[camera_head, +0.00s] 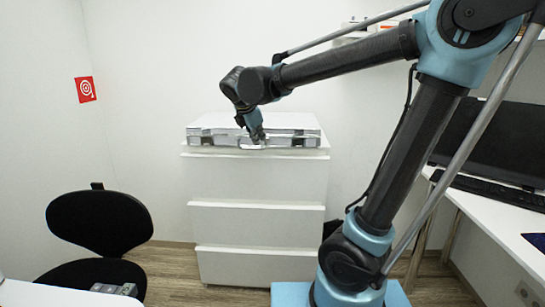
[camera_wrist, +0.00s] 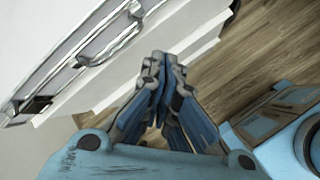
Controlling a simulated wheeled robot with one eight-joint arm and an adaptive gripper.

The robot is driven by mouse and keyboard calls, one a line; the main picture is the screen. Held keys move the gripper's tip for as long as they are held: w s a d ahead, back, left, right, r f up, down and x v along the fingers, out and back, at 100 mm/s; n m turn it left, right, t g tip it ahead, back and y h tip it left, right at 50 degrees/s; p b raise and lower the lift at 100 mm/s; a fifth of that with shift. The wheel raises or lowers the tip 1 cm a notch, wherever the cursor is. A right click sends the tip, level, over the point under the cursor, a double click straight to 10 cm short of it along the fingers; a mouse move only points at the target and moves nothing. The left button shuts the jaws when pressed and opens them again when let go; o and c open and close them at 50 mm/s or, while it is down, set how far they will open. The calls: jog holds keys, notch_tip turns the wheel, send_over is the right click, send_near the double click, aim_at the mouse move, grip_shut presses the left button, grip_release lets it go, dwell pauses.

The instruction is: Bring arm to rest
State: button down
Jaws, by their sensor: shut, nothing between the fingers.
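My arm stretches from the right across the upper part of the head view, bent down at the wrist. My gripper (camera_head: 257,137) hangs at the front edge of a silver case lying on a white drawer cabinet. In the wrist view my gripper (camera_wrist: 163,58) has its fingertips together with nothing between them. The silver case (camera_head: 220,130) also shows at the upper left of the wrist view (camera_wrist: 60,50), with its handle (camera_wrist: 110,48) beside the fingers. I cannot tell whether the fingers touch the case.
The white drawer cabinet (camera_head: 262,180) stands against the back wall. A black chair (camera_head: 98,222) is at the left. A white desk (camera_head: 500,212) with a monitor (camera_head: 500,140) and a keyboard (camera_head: 490,188) stands at the right. Wooden floor (camera_head: 175,268) shows between chair and cabinet.

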jog(key=s+d+f+m+g, duration=0.1)
jog(key=s+d+f+m, duration=0.25)
jog(key=d, duration=0.25)
jog(key=s+d+f+m+g, duration=0.1)
jog(key=s+d+f+m, duration=0.2)
jog(key=d+m, duration=0.3)
jog(key=s+d+f+m+g, duration=0.1)
jog(key=s+d+f+m, duration=0.25)
jog(key=d, duration=0.35)
jog(key=s+d+f+m+g+y, duration=0.1)
jog(key=s+d+f+m+y, duration=0.1)
jog(key=s+d+f+m, duration=0.4)
jog(key=s+f+m, duration=0.5)
jog(key=s, duration=0.1)
jog(key=shift+s+f+m+g, duration=0.3)
jog(key=shift+s+m+g, duration=0.05)
jog(key=shift+m+g, duration=0.05)
jog(key=shift+w+f, duration=0.2)
jog(key=shift+w, duration=0.25)
